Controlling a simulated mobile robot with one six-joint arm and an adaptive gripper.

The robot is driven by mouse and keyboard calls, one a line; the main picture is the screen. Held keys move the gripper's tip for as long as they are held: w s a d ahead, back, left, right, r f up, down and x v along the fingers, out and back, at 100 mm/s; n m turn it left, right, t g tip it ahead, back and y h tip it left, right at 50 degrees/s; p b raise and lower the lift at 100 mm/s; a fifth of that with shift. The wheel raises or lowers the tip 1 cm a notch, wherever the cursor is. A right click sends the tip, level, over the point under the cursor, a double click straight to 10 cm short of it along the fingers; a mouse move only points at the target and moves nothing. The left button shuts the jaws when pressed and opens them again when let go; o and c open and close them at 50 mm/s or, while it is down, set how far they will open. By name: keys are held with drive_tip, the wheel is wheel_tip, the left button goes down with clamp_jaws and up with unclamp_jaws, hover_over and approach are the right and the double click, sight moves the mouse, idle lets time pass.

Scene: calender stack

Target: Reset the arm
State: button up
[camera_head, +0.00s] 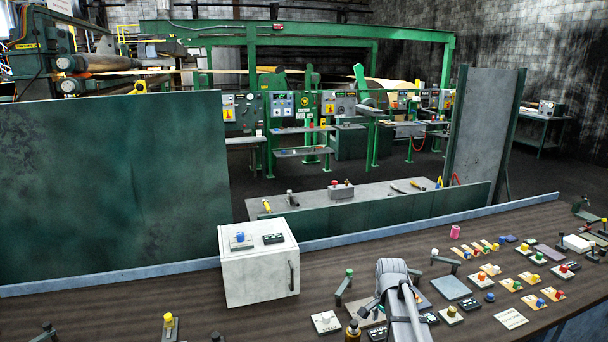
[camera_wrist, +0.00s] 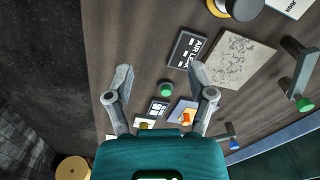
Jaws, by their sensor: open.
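My gripper (camera_wrist: 162,92) shows in the wrist view with its two grey fingers spread wide apart and nothing between them. It is above the brown console top (camera_wrist: 150,30), over a green button (camera_wrist: 165,88). In the head view my arm is at the bottom centre, over the console (camera_head: 130,300), and its fingertips cannot be made out clearly there.
A white box (camera_head: 258,275) with buttons on top stands left of my arm. Levers (camera_head: 345,285), a grey pad (camera_head: 450,288) and several coloured buttons crowd the right. A green panel (camera_head: 110,190) rises behind.

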drive_tip(key=s+a+f+n+b, duration=0.1)
drive_tip(key=s+a+f+n, duration=0.1)
drive_tip(key=s+n, duration=0.3)
drive_tip(key=s+a+f+n+b, duration=0.2)
drive_tip(key=s+a+n, duration=0.2)
drive_tip(key=s, duration=0.6)
drive_tip(key=shift+s+a+n, duration=0.15)
drive_tip(key=shift+s+n, duration=0.05)
drive_tip(key=shift+n, duration=0.6)
idle(1.0)
